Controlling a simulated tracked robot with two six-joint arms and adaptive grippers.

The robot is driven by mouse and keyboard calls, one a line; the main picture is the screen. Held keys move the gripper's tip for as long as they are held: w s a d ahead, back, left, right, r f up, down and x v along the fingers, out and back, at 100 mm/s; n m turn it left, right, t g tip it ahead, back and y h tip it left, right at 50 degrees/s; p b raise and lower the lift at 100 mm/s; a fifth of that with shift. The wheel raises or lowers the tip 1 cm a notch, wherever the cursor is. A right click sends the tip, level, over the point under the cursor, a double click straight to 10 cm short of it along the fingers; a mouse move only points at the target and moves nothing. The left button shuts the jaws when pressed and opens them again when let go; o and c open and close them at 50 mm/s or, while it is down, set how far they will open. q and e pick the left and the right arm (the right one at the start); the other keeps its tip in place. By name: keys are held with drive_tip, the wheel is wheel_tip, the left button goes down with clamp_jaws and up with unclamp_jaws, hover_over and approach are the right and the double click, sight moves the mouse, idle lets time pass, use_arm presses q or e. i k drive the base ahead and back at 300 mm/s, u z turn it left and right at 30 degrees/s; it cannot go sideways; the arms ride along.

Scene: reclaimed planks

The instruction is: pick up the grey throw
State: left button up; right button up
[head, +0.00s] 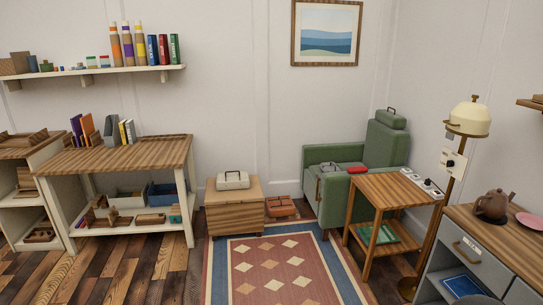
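I cannot make out a grey throw for certain. A small grey item (329,167) lies on the seat of the green armchair (385,150), but it is too small to tell whether it is cloth. A red item (357,170) lies beside it. Neither of my grippers is in view.
A wooden side table (387,188) stands in front of the armchair, close to a floor lamp (468,119). A patterned rug (275,268) covers the floor ahead. A low wooden cabinet (234,210) and a workbench (115,154) stand along the wall. A drawer unit (470,255) is at right.

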sight(331, 167)
drive_tip(key=u, duration=0.1)
drive_tip(key=i, duration=1.3)
drive_tip(key=z, duration=0.25)
drive_tip(key=i, duration=1.4)
drive_tip(key=z, duration=0.55)
drive_tip(key=i, duration=0.45)
drive_tip(key=u, duration=0.4)
drive_tip(key=k, duration=1)
drive_tip(key=u, duration=0.9)
drive_tip(key=i, duration=1.35)
drive_tip(key=z, duration=0.8)
drive_tip(key=i, duration=1.05)
drive_tip(key=z, duration=0.95)
